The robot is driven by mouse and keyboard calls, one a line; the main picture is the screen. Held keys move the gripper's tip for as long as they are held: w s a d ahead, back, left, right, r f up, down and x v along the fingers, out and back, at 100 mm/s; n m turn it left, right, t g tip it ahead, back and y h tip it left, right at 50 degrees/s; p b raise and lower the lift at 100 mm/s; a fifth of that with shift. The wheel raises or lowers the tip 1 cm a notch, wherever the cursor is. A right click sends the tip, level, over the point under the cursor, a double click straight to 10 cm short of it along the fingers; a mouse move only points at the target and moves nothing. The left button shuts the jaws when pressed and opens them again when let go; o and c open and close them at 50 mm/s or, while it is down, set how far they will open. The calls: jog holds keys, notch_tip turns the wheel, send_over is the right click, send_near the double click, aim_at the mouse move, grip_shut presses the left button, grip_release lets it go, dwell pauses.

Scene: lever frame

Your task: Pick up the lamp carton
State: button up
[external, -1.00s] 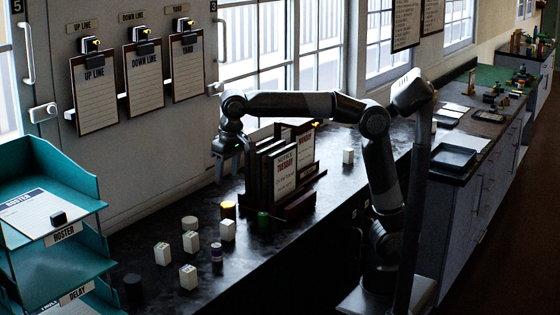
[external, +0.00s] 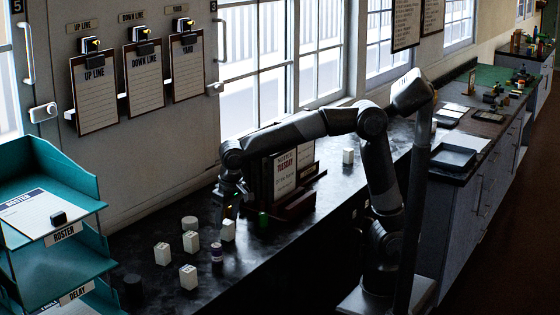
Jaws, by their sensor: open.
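Several small white cartons stand on the dark counter: one (external: 228,231) just below my gripper, one (external: 191,242) to its left, and two nearer the front left, a left one (external: 162,254) and a front one (external: 188,277). Another white carton (external: 348,156) stands apart, farther back to the right. Their print is too small to tell which is the lamp carton. My gripper (external: 228,207) points down, open, above or just behind the carton below it. The fingers are dark and partly hidden, and I see nothing held.
A green cylinder (external: 263,220), a small purple-and-white bottle (external: 217,253), a white round tub (external: 189,223) and a black cylinder (external: 133,287) stand around the cartons. Teal trays (external: 50,262) are at left.

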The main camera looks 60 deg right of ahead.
aim_at(227, 222)
notch_tip(227, 222, down, 4)
jog(key=shift+w, duration=0.15)
jog(key=shift+c, duration=0.5)
jog(key=c, duration=0.9)
jog(key=shift+r, duration=0.15)
jog(key=shift+c, duration=0.2)
jog(key=shift+r, duration=0.3)
jog(key=r, duration=0.3)
jog(key=shift+w+d+r, duration=0.1)
jog(key=shift+d+r, duration=0.2)
jog(key=shift+r, duration=0.1)
jog(key=w+d+r, duration=0.1)
jog(key=d+r, duration=0.5)
jog(key=d, duration=0.5)
jog(key=shift+w+r, duration=0.2)
jog(key=shift+w, duration=0.1)
